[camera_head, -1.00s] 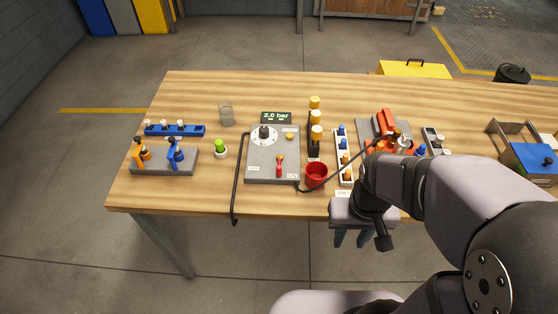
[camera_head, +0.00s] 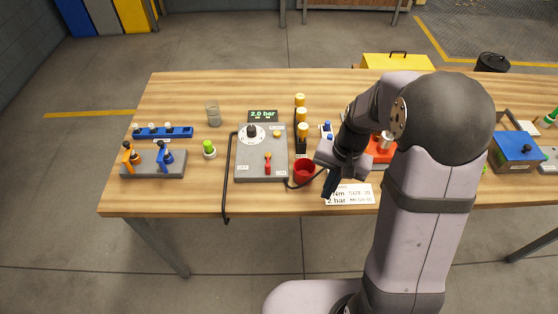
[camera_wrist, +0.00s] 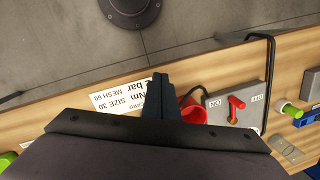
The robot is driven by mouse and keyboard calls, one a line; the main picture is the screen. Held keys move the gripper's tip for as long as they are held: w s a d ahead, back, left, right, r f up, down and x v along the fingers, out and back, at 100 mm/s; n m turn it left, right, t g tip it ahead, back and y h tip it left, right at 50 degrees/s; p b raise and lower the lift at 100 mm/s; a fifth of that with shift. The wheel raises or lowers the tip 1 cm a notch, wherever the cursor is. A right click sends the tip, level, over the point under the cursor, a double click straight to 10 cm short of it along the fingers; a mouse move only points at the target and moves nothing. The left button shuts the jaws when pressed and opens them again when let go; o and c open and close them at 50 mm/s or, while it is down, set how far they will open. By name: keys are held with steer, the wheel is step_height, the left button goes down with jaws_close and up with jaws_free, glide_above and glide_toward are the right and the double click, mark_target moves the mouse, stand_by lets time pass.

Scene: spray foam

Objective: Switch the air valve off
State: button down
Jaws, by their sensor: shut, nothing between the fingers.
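The air valve is a small red lever (camera_head: 268,163) on the front part of a grey panel (camera_head: 248,172). It also shows in the wrist view (camera_wrist: 236,106), between labels reading ON and OFF. I cannot tell surely which label it points to. A display (camera_head: 263,115) behind the panel reads 2.0 bar. My gripper (camera_head: 329,188) is shut and empty, pointing down near the table's front edge, right of the panel and the red cup. In the wrist view its dark fingers (camera_wrist: 159,92) are together, left of the lever and apart from it.
A red cup (camera_head: 304,172) stands between my gripper and the panel. A black hose (camera_head: 226,182) runs along the panel's left side and over the table edge. Yellow-capped bottles (camera_head: 302,131) stand behind the cup. A white card (camera_head: 349,194) lies below my gripper.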

mark_target(268, 161)
steer(key=w+a+r+m+t+y, duration=0.1)
steer(key=w+a+r+m, duration=0.4)
steer(key=m, duration=1)
steer(key=shift+w+r+y, duration=0.9)
steer(key=shift+w+r, duration=0.25)
steer(key=shift+w, duration=0.9)
steer(key=shift+a+f, duration=0.1)
steer(key=p+x, duration=0.2)
steer(key=x, duration=0.7)
steer(key=shift+w+f, duration=0.1)
steer(key=shift+f, duration=0.15)
steer(key=a, duration=0.1)
steer(key=a+p, duration=0.2)
steer(key=shift+w, duration=0.25)
steer(key=shift+w+a+f, duration=0.15)
steer(key=shift+a, duration=0.45)
